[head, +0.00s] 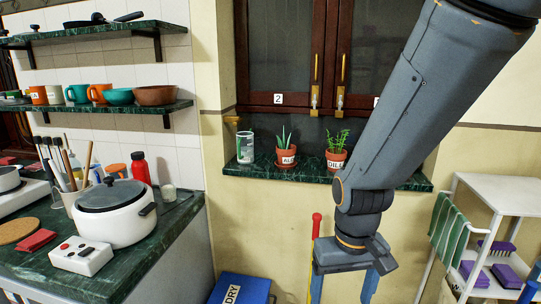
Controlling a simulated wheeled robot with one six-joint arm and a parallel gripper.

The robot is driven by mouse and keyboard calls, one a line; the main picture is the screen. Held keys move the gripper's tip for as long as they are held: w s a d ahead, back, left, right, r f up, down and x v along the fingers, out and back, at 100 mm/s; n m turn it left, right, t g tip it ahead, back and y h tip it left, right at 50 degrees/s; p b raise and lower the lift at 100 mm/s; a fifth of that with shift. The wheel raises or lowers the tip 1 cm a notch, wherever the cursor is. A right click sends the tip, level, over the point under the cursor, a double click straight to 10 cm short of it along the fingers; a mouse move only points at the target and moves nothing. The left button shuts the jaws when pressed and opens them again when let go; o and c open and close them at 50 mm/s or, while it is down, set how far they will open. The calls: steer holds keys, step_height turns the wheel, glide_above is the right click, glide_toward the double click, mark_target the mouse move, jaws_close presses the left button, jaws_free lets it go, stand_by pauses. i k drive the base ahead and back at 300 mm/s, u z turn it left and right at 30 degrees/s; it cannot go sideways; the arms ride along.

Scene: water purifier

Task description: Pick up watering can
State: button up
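I cannot make out a watering can in the head view. My gripper (343,287) hangs at the lower middle, pointing down in front of the yellow wall. Its two blue fingers are spread apart with nothing between them, so it is open and empty. My arm comes down from the upper right and covers part of the windowsill's right side, so anything behind it is hidden.
The green windowsill (310,181) holds a clear container (245,147) and two labelled plant pots, one (288,158) left of the other (336,158). A cluttered counter (150,250) stands left, a blue box (240,289) low down, and a white shelf cart (508,192) right.

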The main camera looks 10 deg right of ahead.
mark_target(245, 140)
steer(key=k, duration=1.25)
steer(key=u, duration=0.8)
steer(key=i, duration=1.45)
steer(key=z, duration=0.25)
